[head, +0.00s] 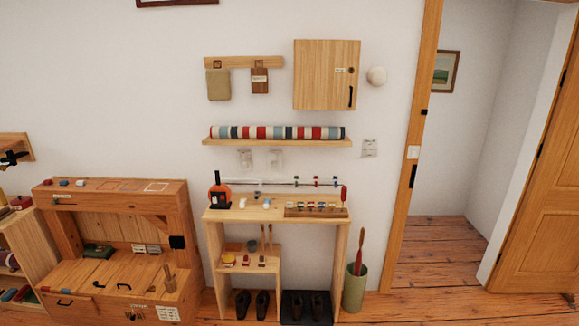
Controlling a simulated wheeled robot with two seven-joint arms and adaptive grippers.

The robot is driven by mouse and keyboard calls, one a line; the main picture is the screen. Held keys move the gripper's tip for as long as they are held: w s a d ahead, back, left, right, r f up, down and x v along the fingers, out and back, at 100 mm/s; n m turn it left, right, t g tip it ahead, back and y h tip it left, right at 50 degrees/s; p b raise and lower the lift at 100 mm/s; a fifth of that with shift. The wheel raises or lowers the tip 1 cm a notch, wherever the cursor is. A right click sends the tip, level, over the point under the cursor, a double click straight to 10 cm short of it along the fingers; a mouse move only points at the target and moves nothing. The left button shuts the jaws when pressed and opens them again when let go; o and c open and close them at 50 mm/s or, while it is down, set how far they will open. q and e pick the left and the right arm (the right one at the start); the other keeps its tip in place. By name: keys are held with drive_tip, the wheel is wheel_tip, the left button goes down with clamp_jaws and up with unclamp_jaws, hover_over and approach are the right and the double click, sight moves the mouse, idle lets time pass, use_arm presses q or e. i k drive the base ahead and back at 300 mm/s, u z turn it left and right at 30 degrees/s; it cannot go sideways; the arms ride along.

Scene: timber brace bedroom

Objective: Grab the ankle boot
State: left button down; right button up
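Dark footwear stands at floor level under the small wooden console (341,262). A pair of dark shoes or boots (242,304) is on the left, with its second one (262,304) close beside it. Another dark pair (295,306) stands to the right, on a dark mat or tray (329,317), its second one (317,306) alongside. All are small and in shadow, so I cannot tell which is an ankle boot. Neither of my grippers is in view.
A wooden workbench (110,186) stands to the left. A green bin (355,290) with a red-handled item is right of the console. The console top (260,214) holds small items. An open doorway and wooden door (545,190) are at right, with clear plank floor (430,300).

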sight(317, 299)
drive_tip(key=i, duration=2.3)
drive_tip(key=u, duration=0.85)
drive_tip(key=i, duration=0.85)
drive_tip(key=z, duration=1.15)
